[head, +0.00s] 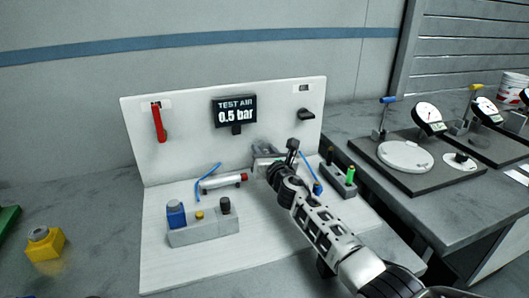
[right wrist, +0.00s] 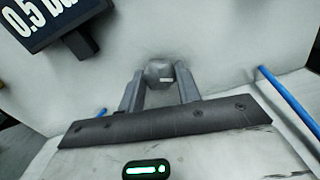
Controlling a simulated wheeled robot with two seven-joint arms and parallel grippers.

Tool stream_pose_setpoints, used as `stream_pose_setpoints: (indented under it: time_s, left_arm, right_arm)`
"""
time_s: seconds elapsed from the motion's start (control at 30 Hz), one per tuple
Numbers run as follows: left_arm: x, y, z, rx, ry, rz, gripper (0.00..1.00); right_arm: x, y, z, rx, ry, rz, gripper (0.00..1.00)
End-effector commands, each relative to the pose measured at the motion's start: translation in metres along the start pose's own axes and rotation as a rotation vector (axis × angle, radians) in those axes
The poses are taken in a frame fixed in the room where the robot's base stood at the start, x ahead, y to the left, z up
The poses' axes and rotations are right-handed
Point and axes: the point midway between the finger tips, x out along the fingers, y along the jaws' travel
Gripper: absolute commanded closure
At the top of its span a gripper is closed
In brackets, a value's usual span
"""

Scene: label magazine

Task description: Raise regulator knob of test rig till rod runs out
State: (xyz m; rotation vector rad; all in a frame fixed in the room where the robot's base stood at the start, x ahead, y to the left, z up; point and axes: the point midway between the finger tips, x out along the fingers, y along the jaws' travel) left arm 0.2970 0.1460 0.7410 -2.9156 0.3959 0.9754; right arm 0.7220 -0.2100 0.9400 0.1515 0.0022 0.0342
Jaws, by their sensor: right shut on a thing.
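The test rig is a white base and upright back panel (head: 180,112), with a display (head: 234,111) reading "TEST AIR 0.5 bar". My right gripper (head: 264,149) is at the back panel, below and right of the display. In the right wrist view its two fingers (right wrist: 161,78) are shut on a grey knob (right wrist: 160,72), one finger on each side. The head view mostly hides this knob behind the gripper. A silver cylinder (head: 220,182) with a red end lies on the base, left of my right gripper; I see no long rod out of it. My left gripper is not in view.
A red lever (head: 158,122) and a black knob (head: 306,114) sit on the panel. A grey block (head: 205,233) with blue, yellow and black parts stands in front. Blue hoses (head: 208,181) run near the cylinder. Dial gauges (head: 428,118) stand at right, a yellow block (head: 44,243) at left.

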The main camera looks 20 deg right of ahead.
Motion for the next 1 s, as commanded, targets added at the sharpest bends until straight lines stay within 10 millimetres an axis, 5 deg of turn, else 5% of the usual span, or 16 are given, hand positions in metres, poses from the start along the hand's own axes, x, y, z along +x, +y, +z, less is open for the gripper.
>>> stream_pose_setpoints:
  time_s: [0.27,0.3,0.37,0.67,1.0]
  left_arm:
    - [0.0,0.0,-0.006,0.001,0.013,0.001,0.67]
    - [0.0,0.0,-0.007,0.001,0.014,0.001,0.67]
    - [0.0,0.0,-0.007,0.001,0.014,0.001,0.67]
    - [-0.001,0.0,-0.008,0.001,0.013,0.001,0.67]
    - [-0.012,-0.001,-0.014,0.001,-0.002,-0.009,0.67]
  right_arm:
    - [0.0,0.0,0.0,0.009,0.001,-0.001,0.89]
    - [0.0,0.0,0.0,0.009,0.001,-0.001,0.56]
    - [0.0,0.0,0.0,0.009,0.001,-0.001,0.45]
    - [-0.002,0.0,0.0,0.007,0.001,-0.001,0.45]
    - [-0.05,0.0,0.002,0.007,0.003,0.0,0.45]
